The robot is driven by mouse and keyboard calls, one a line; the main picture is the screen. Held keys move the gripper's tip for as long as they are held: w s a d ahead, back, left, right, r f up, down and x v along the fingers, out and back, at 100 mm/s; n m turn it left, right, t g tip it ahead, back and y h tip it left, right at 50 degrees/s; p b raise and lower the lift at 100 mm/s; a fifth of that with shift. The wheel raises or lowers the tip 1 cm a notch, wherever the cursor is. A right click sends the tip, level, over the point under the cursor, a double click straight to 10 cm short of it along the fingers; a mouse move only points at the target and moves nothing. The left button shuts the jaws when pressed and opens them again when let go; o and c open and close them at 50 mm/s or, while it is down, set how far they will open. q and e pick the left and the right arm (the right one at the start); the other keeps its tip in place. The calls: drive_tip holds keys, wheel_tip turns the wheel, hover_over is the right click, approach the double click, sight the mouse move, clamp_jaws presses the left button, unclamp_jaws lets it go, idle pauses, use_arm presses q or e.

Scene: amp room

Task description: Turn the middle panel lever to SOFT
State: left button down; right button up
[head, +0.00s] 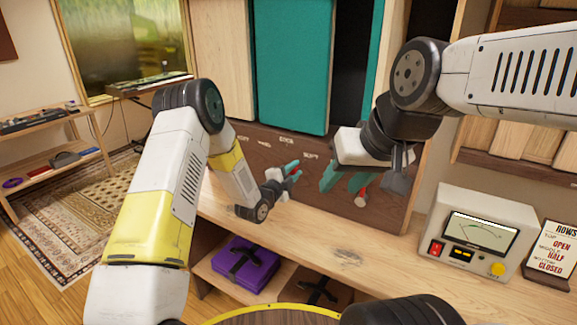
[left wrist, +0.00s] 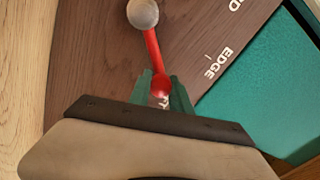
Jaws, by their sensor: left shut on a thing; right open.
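A dark brown wooden panel (head: 335,205) with small white labels stands at the back of the bench. My left gripper (head: 290,171) is at its face, shut on the red end of a lever (left wrist: 151,45). In the left wrist view the lever runs from a grey ball down to the green fingertips (left wrist: 160,92). The label EDGE (left wrist: 217,63) is beside it; white letters between the fingertips are mostly hidden. My right gripper (head: 346,180) is open, in front of the panel's right part. A second red lever with a grey knob (head: 360,201) shows beside its fingers.
A meter box (head: 471,240) and a sign (head: 553,255) reading top open, middle half, bottom closed stand on the bench (head: 330,246) at right. Teal panels (head: 291,65) rise behind. A purple folded item (head: 241,264) lies on the shelf below.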

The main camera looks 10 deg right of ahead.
use_arm(q)
drive_tip(key=shift+f, duration=0.15)
drive_tip(key=c, duration=1.2)
unclamp_jaws()
drive_tip(key=v, duration=0.8)
